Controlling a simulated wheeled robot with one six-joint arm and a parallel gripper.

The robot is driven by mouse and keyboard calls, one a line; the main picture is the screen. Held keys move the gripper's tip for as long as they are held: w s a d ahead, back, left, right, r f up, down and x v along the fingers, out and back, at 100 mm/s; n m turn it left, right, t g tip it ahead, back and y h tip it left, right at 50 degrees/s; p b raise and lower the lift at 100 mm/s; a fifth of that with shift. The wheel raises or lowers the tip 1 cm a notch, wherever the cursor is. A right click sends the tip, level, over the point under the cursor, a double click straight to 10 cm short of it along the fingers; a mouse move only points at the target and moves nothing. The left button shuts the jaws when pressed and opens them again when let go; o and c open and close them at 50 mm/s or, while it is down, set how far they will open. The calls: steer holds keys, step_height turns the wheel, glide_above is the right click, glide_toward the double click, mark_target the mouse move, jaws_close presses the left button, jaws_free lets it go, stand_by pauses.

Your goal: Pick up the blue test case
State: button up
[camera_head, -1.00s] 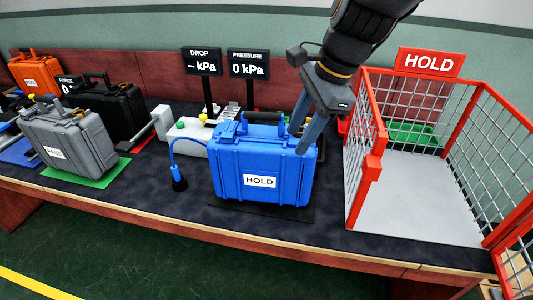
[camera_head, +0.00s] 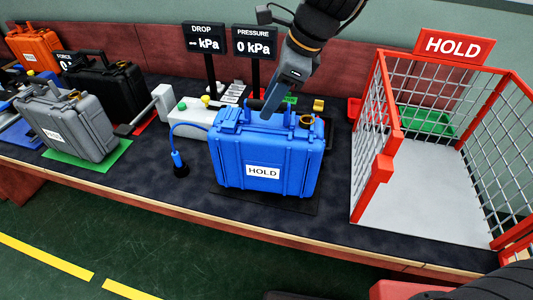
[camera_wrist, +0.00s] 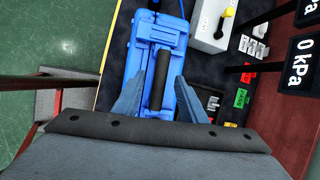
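The blue test case (camera_head: 262,163) with a white HOLD label stands upright on a dark mat on the bench in the head view. Its black handle (camera_wrist: 160,78) runs along its top in the wrist view. My gripper (camera_head: 270,110) is above the case's top at the handle. In the wrist view my gripper (camera_wrist: 158,95) has its two blue fingers apart, one on each side of the handle, with gaps between them and the handle. The fingertips' depth against the case is hard to tell.
A red-framed HOLD cage (camera_head: 385,150) stands right of the case. A grey case (camera_head: 70,125) and a black case (camera_head: 105,90) are to the left. DROP (camera_head: 204,40) and PRESSURE (camera_head: 254,42) displays stand behind. A blue hose plug (camera_head: 180,165) lies close on the left.

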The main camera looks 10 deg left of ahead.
steer(key=shift+x, duration=1.05)
steer(key=shift+a, duration=0.1)
jaws_close()
stand_by(0.5)
